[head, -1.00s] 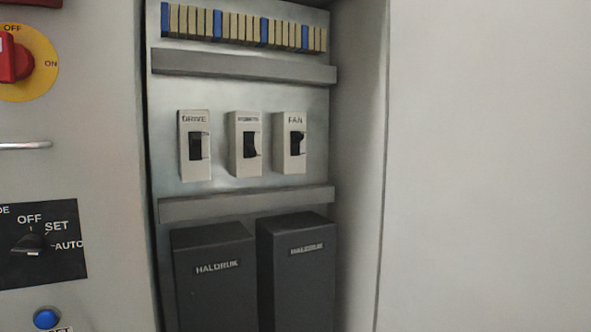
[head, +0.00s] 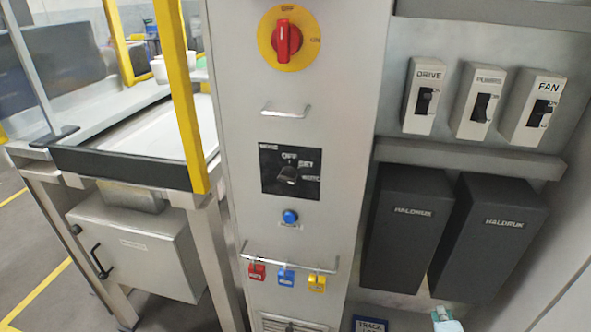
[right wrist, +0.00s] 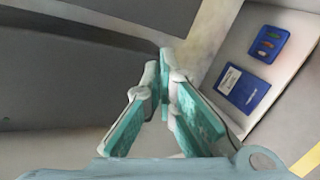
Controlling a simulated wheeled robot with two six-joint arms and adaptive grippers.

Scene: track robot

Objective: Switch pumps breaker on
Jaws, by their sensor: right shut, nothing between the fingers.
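The pumps breaker (head: 476,103) is the middle one of three pale breakers in the open cabinet, its label blurred. Its black lever (head: 481,107) seems to sit low, but the exact position is hard to tell. The drive breaker (head: 422,96) is on its left and the fan breaker (head: 532,108) on its right. My right gripper (head: 446,321) peeks in at the bottom edge, well below the breakers and touching none of them. In the right wrist view its teal fingers (right wrist: 165,75) meet at the tips, empty. My left gripper is out of view.
Two dark Haldruk boxes (head: 405,230) stand below the breakers, between them and my right gripper. The left panel carries a red rotary switch (head: 287,40), a mode knob (head: 288,174), a blue button (head: 290,216) and a handle bar. A blue booklet (right wrist: 243,90) lies low down.

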